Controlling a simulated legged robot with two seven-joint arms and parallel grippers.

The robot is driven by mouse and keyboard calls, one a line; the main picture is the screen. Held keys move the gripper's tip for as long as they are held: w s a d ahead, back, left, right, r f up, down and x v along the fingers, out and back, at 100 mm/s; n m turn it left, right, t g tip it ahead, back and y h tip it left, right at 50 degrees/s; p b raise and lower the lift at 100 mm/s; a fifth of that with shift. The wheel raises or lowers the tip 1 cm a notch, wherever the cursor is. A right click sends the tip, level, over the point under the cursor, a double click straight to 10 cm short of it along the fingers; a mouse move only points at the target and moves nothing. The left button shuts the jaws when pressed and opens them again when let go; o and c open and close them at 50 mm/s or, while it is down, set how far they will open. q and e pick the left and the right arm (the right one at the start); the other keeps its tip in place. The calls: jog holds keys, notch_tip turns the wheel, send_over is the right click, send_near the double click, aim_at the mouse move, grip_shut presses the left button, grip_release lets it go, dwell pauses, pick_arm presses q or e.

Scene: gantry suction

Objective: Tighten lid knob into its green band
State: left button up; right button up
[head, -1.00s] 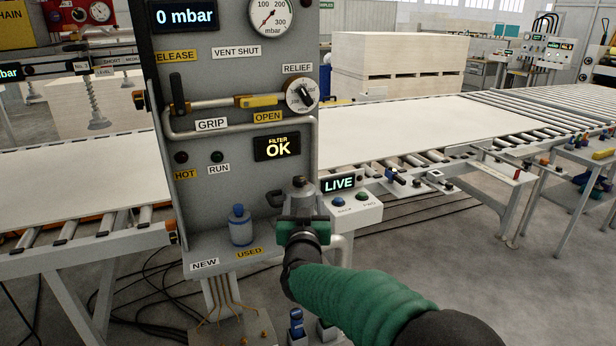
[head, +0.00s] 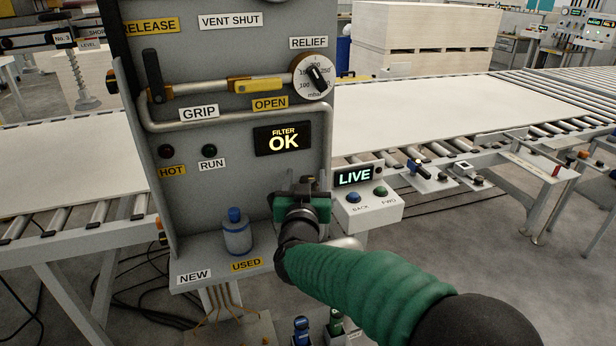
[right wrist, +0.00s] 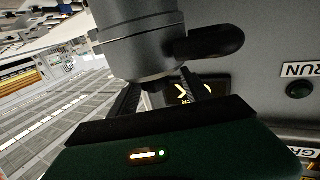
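My right gripper (head: 303,192) is at the lower right of the grey panel, in front of the filter housing, and hides most of it in the head view. In the right wrist view a grey cylindrical housing (right wrist: 135,45) with a black handle (right wrist: 212,42) fills the upper middle. A short grey stem below it lies between the dark fingers of the right gripper (right wrist: 158,95). The fingers look spread, with a gap beside the stem. I cannot make out the lid knob's green band in either view. My left gripper is out of view.
The filter display (head: 283,139) reads OK. A blue-capped bottle (head: 237,232) stands on the panel's shelf, left of my gripper. A control box (head: 367,209) with a LIVE display is close on the right. The RELIEF dial (head: 313,77) and a pipe are above.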

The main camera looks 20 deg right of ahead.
jog(key=shift+a, duration=0.15)
jog(key=shift+c, duration=1.2)
jog(key=shift+w+f, duration=0.1)
jog(key=shift+c, duration=1.1)
jog(key=shift+d+f, duration=0.1)
jog(key=shift+d, duration=0.5)
grip_shut()
jog(key=shift+a, duration=0.3)
jog(key=shift+d+h+p, duration=0.1)
jog(key=shift+h+p, duration=0.2)
jog(key=shift+p, duration=0.2)
jog(key=m+g+h+p, duration=0.3)
jog(key=m+h+p, duration=0.1)
jog(key=p, duration=0.4)
jog(key=shift+g+h, duration=0.3)
jog(key=shift+h, duration=0.3)
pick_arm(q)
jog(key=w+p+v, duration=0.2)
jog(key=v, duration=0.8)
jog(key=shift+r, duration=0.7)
pick_arm(e)
jog(key=shift+m+g+h, duration=1)
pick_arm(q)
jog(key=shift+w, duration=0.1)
pick_arm(e)
jog(key=shift+f, duration=0.15)
